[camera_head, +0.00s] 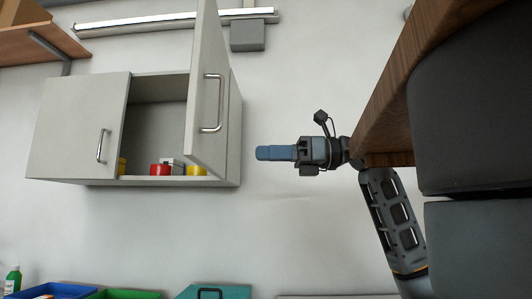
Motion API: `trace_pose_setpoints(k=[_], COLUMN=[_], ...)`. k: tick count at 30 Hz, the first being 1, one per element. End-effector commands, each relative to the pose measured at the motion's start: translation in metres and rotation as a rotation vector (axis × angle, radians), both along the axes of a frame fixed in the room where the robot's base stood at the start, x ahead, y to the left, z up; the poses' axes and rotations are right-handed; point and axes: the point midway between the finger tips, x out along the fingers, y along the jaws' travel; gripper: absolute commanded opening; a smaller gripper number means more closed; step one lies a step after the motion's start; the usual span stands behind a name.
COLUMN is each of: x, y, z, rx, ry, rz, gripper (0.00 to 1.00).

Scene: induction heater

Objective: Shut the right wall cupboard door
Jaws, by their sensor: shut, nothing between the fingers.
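The right wall cupboard door (207,105) stands swung open toward me, hinged at the cupboard's right side. It has a vertical bar handle (211,103). The left cupboard door (80,128) is shut and has its own handle (102,145). The right half of the cupboard (155,133) is open, with red and yellow things (160,169) on its floor. My gripper (258,153) is shut and empty. It points left, to the right of the cupboard and the open door, and appears apart from both.
A wooden shelf (40,40) on a bracket is at the upper left. A strip light (165,21) and a grey box (247,36) are on the wall above. The wall between is clear.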

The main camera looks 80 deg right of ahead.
Motion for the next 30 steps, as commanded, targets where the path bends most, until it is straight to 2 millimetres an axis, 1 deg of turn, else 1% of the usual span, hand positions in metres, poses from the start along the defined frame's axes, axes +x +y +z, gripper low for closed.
trace_pose_setpoints(k=[1, 9, 15, 18, 21, 30], x=[0.011, 0.062, 0.091, 0.100, 0.104, 0.106], y=[0.003, 0.015, 0.021, 0.023, 0.024, 0.024], z=[0.002, 0.002, 0.002, 0.001, 0.000, 0.000], rx=[0.001, 0.001, 0.003, 0.003, 0.002, 0.002], ry=[0.001, 0.000, 0.000, 0.000, -0.001, -0.001], rz=[0.006, 0.006, 0.004, 0.004, 0.002, 0.001], gripper=[0.00, 0.00, 0.00, 0.00, 0.00, 0.00])
